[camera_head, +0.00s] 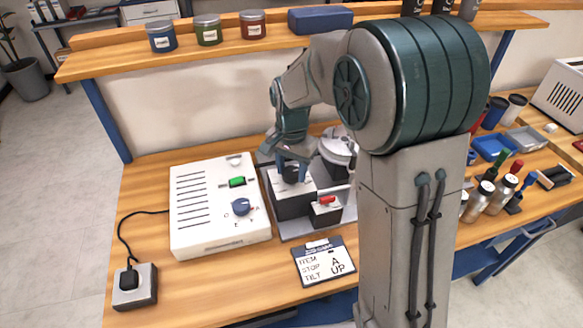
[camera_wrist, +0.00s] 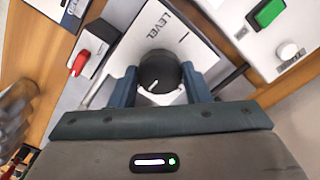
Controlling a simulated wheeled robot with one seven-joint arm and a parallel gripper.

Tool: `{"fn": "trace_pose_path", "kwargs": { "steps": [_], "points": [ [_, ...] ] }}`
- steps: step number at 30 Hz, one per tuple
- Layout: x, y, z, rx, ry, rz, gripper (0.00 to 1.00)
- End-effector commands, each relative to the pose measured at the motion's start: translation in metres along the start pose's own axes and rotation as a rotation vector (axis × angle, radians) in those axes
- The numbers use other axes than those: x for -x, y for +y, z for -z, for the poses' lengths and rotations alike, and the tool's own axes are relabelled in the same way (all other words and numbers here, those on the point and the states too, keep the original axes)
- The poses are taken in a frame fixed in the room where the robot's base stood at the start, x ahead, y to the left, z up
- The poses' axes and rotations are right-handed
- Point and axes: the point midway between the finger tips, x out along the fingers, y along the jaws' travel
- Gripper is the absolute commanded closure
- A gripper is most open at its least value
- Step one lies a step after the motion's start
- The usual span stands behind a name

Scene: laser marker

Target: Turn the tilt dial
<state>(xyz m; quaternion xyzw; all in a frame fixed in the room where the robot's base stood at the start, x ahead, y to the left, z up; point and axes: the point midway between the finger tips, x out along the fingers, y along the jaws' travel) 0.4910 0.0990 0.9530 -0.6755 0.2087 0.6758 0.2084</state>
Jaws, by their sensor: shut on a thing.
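The tilt dial is a black round knob (camera_wrist: 160,73) with a white pointer line, on a white plate (camera_wrist: 147,36) marked LEVEL. In the wrist view my gripper (camera_wrist: 160,84) has one blue-grey finger on each side of the knob and is shut on it. In the head view my gripper (camera_head: 292,168) comes down on the marker's front block, and the knob is mostly hidden between the fingers. The knob's pointer slants toward the lower left in the wrist view. A clipboard (camera_head: 324,262) in front reads ITEM A, STOP, TILT UP.
A white control box (camera_head: 215,215) with a green switch and a blue dial stands left of the marker. A red switch (camera_wrist: 78,63) sits close beside the plate. Bottles, brushes and trays crowd the bench at right. The bench's front left is mostly clear.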

Motion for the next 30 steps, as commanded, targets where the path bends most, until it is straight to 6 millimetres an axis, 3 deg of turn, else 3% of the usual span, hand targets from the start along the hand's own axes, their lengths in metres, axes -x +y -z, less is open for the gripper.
{"fn": "trace_pose_path", "kwargs": {
  "steps": [9,10,12,23,30],
  "points": [
    [0.001,-0.001,0.001,-0.004,0.002,0.003,0.8],
    [0.001,-0.001,0.001,-0.004,0.002,0.003,0.54],
    [0.001,0.0,0.001,-0.004,0.002,0.003,0.35],
    [0.005,0.0,0.0,-0.002,0.001,0.002,0.35],
    [0.045,-0.001,0.001,-0.002,0.005,0.006,0.35]
  ]
}}
